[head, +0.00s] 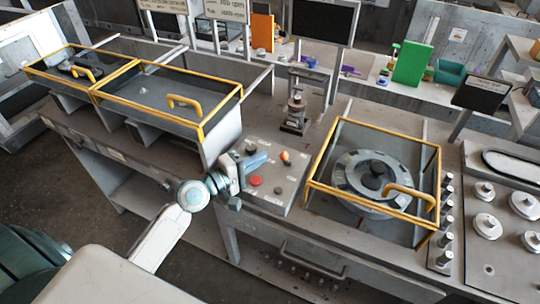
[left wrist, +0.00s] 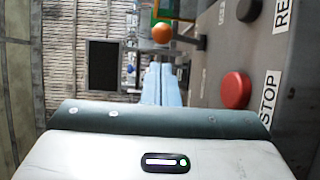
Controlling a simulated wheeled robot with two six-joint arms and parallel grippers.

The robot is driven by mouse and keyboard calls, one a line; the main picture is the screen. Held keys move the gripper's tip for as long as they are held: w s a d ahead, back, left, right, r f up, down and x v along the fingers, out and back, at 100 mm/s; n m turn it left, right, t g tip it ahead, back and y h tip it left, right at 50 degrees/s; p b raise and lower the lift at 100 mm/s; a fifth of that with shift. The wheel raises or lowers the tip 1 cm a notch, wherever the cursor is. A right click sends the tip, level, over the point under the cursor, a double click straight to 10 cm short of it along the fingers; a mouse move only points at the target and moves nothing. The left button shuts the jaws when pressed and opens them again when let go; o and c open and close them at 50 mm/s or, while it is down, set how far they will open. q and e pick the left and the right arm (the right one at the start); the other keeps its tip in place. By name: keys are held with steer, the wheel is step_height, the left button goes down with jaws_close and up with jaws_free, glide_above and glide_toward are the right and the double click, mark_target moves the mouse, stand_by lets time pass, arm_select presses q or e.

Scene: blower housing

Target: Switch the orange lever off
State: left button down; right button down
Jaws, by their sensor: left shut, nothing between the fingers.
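The orange lever shows as a round orange knob (head: 285,156) on the control panel (head: 282,190) in the head view. The knob is also at the top of the left wrist view (left wrist: 162,33), just beyond the fingertips. My left gripper (head: 264,158) is shut and empty, with its blue fingers pointing toward the knob from the left. The fingers also show in the left wrist view (left wrist: 161,82), with a small visible gap before the knob; I cannot tell whether they touch it. My right gripper is not in view.
A red STOP button (head: 255,180) is on the panel close to my gripper; it also shows in the left wrist view (left wrist: 235,90). A yellow-framed guard (head: 322,180) stands right of the panel, and another yellow-framed box (head: 190,125) stands left. A press-like stand (head: 295,115) is behind.

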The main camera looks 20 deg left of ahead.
arm_select(q)
steer(key=shift+b+v, duration=0.4)
steer(key=shift+v, duration=2.25)
steer(key=shift+s, duration=0.1)
